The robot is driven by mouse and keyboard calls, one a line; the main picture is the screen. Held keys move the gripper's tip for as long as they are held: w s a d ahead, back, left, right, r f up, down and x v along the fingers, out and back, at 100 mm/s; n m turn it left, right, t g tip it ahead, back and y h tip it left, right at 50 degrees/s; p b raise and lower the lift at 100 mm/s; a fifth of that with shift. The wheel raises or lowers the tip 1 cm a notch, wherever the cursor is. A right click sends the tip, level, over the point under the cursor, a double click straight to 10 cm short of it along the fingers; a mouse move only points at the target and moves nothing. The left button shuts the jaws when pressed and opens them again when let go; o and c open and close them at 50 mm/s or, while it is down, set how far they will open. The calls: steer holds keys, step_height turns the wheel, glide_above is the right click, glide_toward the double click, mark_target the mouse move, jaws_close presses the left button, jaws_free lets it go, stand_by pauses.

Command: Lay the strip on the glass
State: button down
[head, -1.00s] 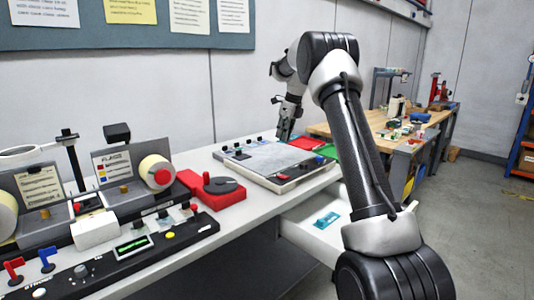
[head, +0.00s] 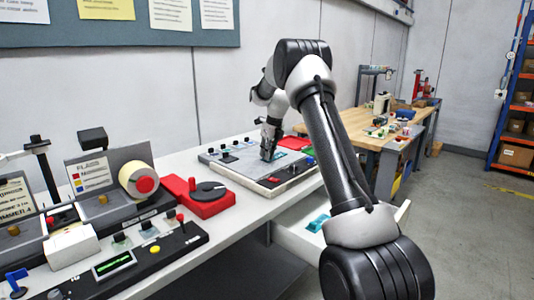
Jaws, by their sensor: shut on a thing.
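The glass (head: 237,166) is a pale flat panel in a light frame on the white bench, seen in the head view. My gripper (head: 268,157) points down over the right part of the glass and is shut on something.
Black knobs line the glass frame's back edge. A red base with a black disc (head: 206,190) and a label roll (head: 138,180) stand to the left. An open white drawer (head: 300,238) below holds another teal item (head: 318,223). Red and green pads lie at the panel's right.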

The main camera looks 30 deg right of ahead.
steer(key=c, duration=1.5)
jaws_free()
